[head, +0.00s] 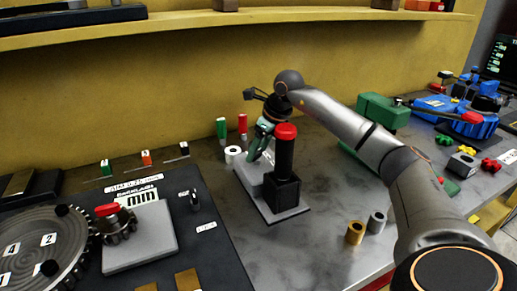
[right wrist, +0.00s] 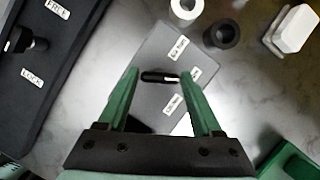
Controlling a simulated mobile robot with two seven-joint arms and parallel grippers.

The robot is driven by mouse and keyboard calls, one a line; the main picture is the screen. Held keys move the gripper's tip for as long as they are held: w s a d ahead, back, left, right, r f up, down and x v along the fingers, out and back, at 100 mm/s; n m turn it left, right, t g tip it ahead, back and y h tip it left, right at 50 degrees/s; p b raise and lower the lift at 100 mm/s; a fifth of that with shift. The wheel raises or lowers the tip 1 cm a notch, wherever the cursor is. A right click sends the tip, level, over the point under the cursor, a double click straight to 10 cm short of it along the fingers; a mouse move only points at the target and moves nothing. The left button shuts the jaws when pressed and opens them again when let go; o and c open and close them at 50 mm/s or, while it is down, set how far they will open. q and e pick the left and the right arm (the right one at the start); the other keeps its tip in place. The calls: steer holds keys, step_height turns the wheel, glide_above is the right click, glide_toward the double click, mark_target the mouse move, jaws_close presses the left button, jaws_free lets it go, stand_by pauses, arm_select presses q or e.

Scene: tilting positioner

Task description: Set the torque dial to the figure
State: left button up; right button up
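The dial (right wrist: 158,77) shows in the right wrist view as a small black bar knob with a white line, on a grey plate (right wrist: 150,55) with white labels around it. The label figures are too small to read surely. My right gripper (right wrist: 159,74) has its green fingers apart, one at each end of the knob; I see no clear contact. In the head view my right gripper (head: 257,153) points down at the grey plate's back, behind a black post with a red top (head: 285,160), and the dial is hidden there. My left gripper is not in view.
White and dark rings (right wrist: 187,8) lie beyond the plate. Green and red markers (head: 221,128) stand near the wall. A dark panel with a geared disc (head: 40,245) is at left. Brass and grey cylinders (head: 355,232) stand right of the plate. Blue and green fixtures (head: 460,118) fill the right.

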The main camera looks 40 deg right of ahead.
steer(key=c, duration=0.9)
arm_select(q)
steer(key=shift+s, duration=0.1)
arm_select(e)
steer(key=shift+c, duration=0.2)
